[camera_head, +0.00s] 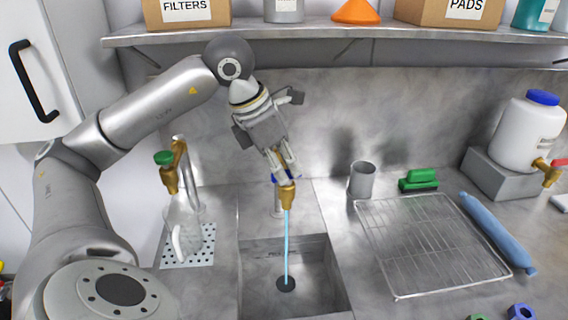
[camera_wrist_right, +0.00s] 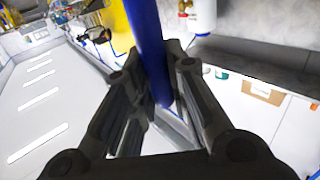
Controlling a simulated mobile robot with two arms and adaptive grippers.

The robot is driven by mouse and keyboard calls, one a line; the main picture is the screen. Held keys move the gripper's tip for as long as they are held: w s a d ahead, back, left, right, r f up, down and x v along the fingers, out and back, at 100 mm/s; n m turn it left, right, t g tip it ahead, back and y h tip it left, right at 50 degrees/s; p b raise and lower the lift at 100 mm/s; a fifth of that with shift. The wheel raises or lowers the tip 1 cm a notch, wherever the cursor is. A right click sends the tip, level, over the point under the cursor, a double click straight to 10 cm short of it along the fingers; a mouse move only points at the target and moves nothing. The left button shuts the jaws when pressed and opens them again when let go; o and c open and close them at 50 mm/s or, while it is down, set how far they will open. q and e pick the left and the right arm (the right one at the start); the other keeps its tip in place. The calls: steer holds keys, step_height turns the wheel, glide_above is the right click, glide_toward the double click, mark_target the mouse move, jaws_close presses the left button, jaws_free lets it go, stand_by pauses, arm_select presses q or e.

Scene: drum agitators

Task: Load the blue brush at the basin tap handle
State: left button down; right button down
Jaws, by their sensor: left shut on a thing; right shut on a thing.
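The basin tap (camera_head: 287,197) is brass, and a thin blue stream runs from it into the basin (camera_head: 257,276). My left gripper (camera_head: 284,171) reaches down from above and is shut on the tap's blue handle (camera_head: 275,178), which shows only in small parts at the fingers. In the right wrist view, my right gripper (camera_wrist_right: 163,108) is shut on a long blue shaft, which looks like the blue brush (camera_wrist_right: 148,45). Its brush head cannot be made out. My right gripper does not show in the head view.
Left of the basin, a clear jug (camera_head: 183,228) stands on a perforated plate under a green-handled tap (camera_head: 164,160). Right are a grey cup (camera_head: 362,180), a green brush (camera_head: 418,181), a wire rack (camera_head: 430,245), a light-blue roll (camera_head: 497,235) and a white drum (camera_head: 528,135). A shelf (camera_head: 340,34) overhangs.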

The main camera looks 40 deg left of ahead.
arm_select(q)
steer(key=shift+n, duration=0.4)
steer(key=c, duration=1.5)
jaws_free()
steer(key=v, duration=1.2)
steer(key=shift+s, duration=0.1)
